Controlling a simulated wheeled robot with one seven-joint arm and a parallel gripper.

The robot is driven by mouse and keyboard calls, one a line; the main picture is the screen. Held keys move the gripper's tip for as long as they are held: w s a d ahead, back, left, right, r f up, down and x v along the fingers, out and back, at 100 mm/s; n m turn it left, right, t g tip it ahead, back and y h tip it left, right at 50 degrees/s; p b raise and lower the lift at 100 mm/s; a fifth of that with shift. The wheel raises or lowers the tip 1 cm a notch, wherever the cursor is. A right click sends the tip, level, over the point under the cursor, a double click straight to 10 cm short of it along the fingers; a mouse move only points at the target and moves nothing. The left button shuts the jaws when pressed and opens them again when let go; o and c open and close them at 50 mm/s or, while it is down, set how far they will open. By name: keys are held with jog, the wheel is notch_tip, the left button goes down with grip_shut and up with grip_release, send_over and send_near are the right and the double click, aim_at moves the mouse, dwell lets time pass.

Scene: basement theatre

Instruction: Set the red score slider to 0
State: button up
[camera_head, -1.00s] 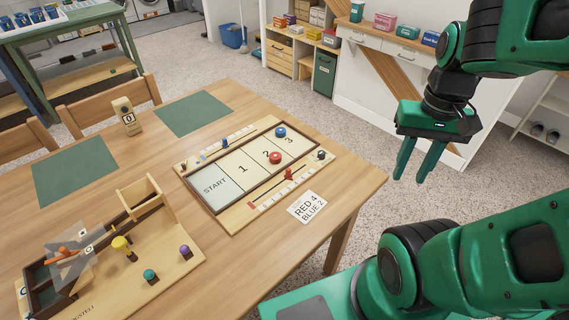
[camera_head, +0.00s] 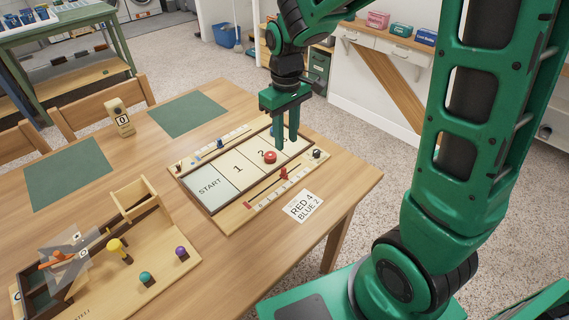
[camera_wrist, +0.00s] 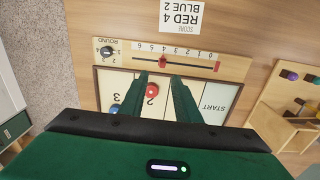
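The red score slider (camera_head: 284,173) is a small red peg on the near-side track of the wooden game board (camera_head: 224,225). In the wrist view the slider (camera_wrist: 162,58) stands by the 4 on a scale running from 6 at left to 0 at right. My gripper (camera_head: 285,141) is above the far right part of the board, apart from the slider. In the wrist view its two fingers (camera_wrist: 160,77) are spread with a gap and nothing is held. A red puck (camera_wrist: 152,90) shows between them, lying on the board below.
A score card (camera_head: 304,206) reading RED 4, BLUE 2 lies beside the board. A round dial (camera_head: 317,154) sits at the board's right corner. A blue slider (camera_head: 220,143) is on the far track. A wooden toy with coloured pegs (camera_head: 150,255) stands at left.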

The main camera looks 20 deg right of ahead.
aim_at(283, 168)
jog(key=f, duration=1.1)
jog(key=shift+w+a, duration=0.2)
jog(key=shift+a, duration=0.1)
grip_shut()
